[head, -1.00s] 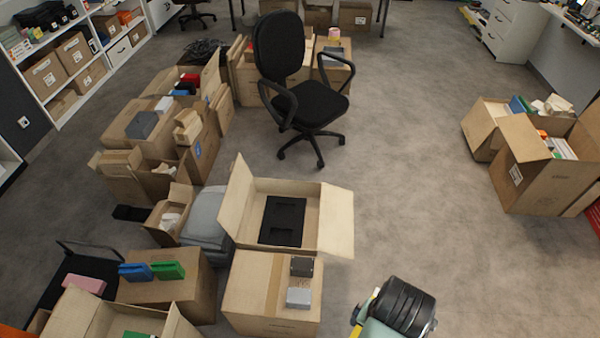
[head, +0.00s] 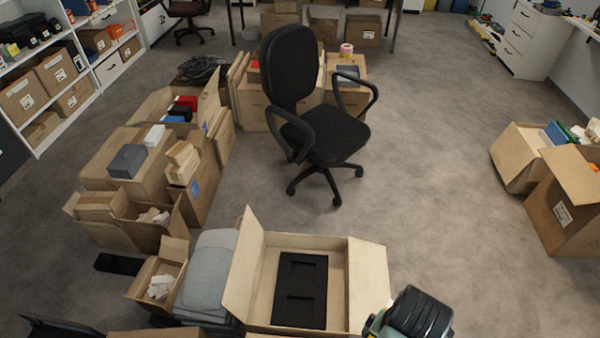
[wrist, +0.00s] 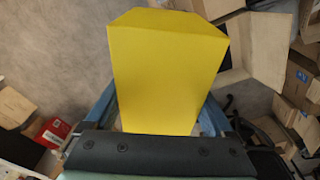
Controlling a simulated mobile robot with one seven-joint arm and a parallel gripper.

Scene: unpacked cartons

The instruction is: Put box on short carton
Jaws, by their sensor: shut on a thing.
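A yellow box (wrist: 168,75) fills the middle of the wrist view. My gripper (wrist: 158,118) is shut on it, with a blue finger along each side. The box hides most of what lies beyond it. In the head view my arm shows at the bottom right, but the fingers and the yellow box cannot be made out there. An open carton (head: 367,285) with a black insert (head: 300,290) stands at the bottom middle, left of my arm. I cannot tell which carton is the short one.
A black office chair (head: 325,140) stands beyond the open carton. Several cartons holding small boxes crowd the left, near a grey box (head: 127,161). Another open carton (head: 565,215) stands at the right. The floor (head: 430,180) between chair and right-hand cartons is clear.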

